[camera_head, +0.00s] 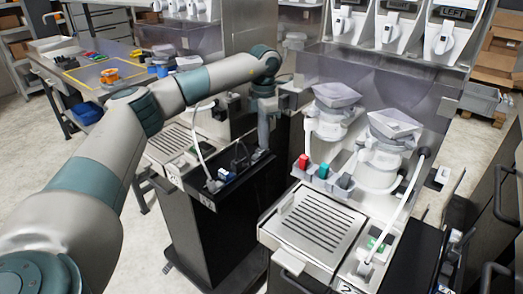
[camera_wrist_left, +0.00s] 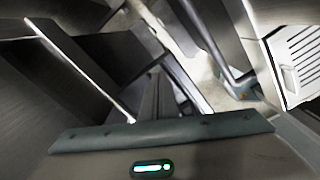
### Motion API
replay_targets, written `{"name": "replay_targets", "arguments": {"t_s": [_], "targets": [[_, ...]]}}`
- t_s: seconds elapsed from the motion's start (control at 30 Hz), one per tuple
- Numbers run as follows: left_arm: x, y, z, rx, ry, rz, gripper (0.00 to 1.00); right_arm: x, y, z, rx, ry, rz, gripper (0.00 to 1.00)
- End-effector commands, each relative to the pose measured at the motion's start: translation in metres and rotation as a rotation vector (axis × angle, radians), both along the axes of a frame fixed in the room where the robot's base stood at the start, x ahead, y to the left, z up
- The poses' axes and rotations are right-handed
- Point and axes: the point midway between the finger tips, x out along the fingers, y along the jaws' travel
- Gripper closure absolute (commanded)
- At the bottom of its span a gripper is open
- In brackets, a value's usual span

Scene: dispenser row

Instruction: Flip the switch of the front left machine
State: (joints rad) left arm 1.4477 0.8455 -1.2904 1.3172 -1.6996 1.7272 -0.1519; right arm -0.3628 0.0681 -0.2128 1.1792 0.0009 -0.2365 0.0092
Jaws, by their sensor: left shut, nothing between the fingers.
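Two dispenser machines stand in a row. The left one shows a slatted drip tray (camera_head: 172,142) and a black front cabinet (camera_head: 215,235). Small dark and blue parts (camera_head: 226,175) sit on its top edge, too small to make out as a switch. The right one has a larger slatted tray (camera_head: 318,224) and a small panel with a green part (camera_head: 376,243). I cannot tell which is the front left machine. My left gripper (camera_head: 266,128) points down between the two machines, shut and empty. It touches nothing that I can make out. My right gripper is not in view.
Red, teal and dark blocks (camera_head: 323,171) stand by the right machine's white hoppers (camera_head: 370,160). A clear panel (camera_head: 375,90) rises behind. A table (camera_head: 100,70) with tools and an orange item stands at the back left. Open floor (camera_head: 40,130) lies left.

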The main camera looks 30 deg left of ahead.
Motion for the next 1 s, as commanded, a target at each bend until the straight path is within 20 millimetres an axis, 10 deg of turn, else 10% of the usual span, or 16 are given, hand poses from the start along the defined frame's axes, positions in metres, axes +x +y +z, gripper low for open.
{"name": "replay_targets", "arguments": {"t_s": [1.0], "targets": [[-0.001,0.000,0.055,0.001,0.004,-0.001,1.00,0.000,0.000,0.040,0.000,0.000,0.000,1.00]]}}
